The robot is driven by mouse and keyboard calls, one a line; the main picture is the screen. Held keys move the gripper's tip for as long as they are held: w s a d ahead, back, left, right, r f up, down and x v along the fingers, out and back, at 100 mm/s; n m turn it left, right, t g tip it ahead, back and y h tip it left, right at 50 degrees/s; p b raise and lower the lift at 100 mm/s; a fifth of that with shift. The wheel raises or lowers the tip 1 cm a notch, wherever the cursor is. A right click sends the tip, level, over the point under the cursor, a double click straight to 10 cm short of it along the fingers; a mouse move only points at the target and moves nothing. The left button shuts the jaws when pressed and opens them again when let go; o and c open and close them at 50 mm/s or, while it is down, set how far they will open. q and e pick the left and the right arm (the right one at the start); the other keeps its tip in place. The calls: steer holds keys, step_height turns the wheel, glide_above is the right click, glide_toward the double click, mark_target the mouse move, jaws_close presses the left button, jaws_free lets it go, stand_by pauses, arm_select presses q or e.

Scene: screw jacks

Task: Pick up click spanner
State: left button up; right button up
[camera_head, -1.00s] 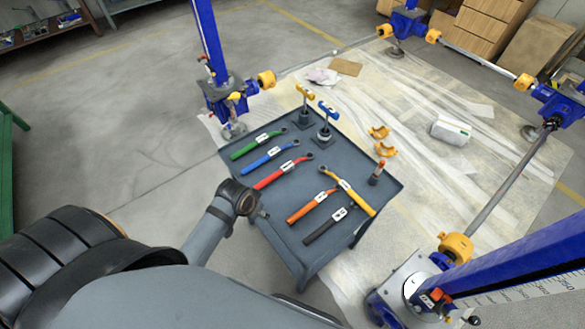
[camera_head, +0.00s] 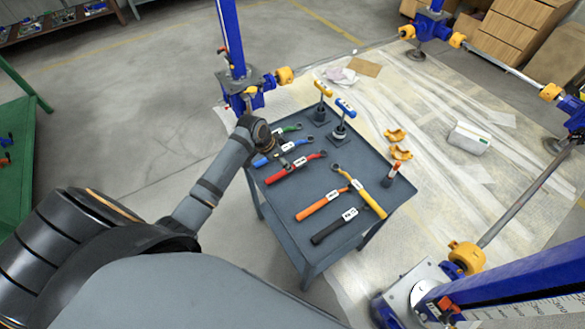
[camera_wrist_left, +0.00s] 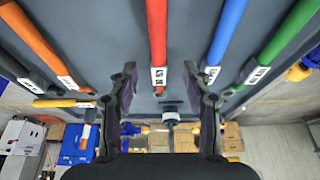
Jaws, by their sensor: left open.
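Several coloured spanners lie on the grey cart top (camera_head: 275,208): green (camera_head: 290,128), blue (camera_head: 264,160), red (camera_head: 283,173), orange (camera_head: 318,205), yellow (camera_head: 370,200) and black (camera_head: 333,229). Their labels are too small to read, so I cannot tell which is the click spanner. My left gripper (camera_head: 284,157) is over the cart's left side, near the blue and red spanners. In the left wrist view my left gripper (camera_wrist_left: 162,78) is open, its fingers either side of the red spanner (camera_wrist_left: 157,35), with nothing clearly held. My right gripper is not in view.
Two T-handled tools, one yellow (camera_head: 323,90) and one blue (camera_head: 345,108), stand at the cart's far edge. Blue screw jacks (camera_head: 240,90) stand around it. A green bench (camera_head: 20,150) is at far left.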

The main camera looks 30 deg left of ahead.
mark_target(298, 166)
arm_select(q)
steer(key=shift+x, duration=3.05)
steer(key=shift+s+d+r, duration=0.1)
steer(key=shift+d, duration=0.05)
jaws_close()
